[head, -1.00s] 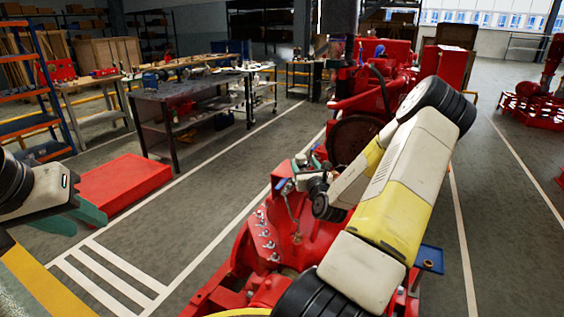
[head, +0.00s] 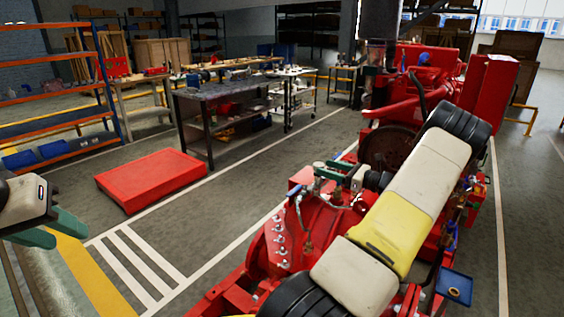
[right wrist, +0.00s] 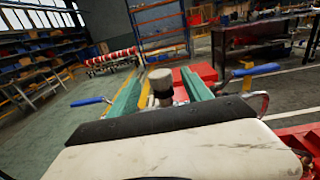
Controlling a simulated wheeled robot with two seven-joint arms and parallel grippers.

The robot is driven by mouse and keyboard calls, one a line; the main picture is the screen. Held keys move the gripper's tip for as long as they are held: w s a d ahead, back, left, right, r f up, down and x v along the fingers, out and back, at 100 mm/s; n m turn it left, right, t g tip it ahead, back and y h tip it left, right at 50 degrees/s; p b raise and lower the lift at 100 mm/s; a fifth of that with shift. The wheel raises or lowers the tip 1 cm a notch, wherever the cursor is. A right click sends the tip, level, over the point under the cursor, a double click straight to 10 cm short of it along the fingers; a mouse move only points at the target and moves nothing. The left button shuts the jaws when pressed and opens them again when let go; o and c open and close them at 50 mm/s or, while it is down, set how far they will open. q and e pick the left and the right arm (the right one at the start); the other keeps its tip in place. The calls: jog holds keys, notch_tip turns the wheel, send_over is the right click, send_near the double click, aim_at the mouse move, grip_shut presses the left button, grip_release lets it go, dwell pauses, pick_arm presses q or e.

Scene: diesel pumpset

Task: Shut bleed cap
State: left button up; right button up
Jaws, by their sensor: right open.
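A small upright cap with a dark top and pale band, which looks like the bleed cap (right wrist: 160,82), stands between the green fingers of my right gripper (right wrist: 160,92) in the right wrist view. The fingers are open, one on each side of it; I cannot tell whether either touches it. In the head view my right gripper (head: 328,172) is over the red pumpset (head: 318,222), at its upper left, where a pale cap top shows small between the fingers. My left gripper (head: 68,238) is at the left edge, empty, its green fingers apart, far from the pumpset.
Blue-handled levers (right wrist: 90,100) flank the cap, with another on the right (right wrist: 255,70). A red platform (head: 152,178) lies on the floor at left. A dark workbench (head: 222,95) stands behind it. The striped floor left of the pumpset is clear.

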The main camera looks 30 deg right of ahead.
aim_at(316, 163)
jog(key=x, duration=0.7)
grip_shut()
jog(key=shift+m+h, duration=0.3)
jog(key=shift+h, duration=0.1)
jog(key=m+t+h, duration=0.1)
jog(key=h, duration=0.1)
jog(key=m+t+h, duration=0.1)
jog(key=m+h, duration=0.1)
jog(key=shift+w+d, duration=0.2)
jog(key=shift+d, duration=0.15)
jog(key=shift+d+m+h, duration=0.15)
jog(key=shift+m+h, duration=0.4)
jog(key=shift+h, duration=0.4)
jog(key=shift+d+m+h, duration=0.15)
jog(key=shift+m+h, duration=0.4)
jog(key=shift+h, duration=0.4)
jog(key=shift+d+h, duration=0.1)
jog(key=shift+h, duration=0.3)
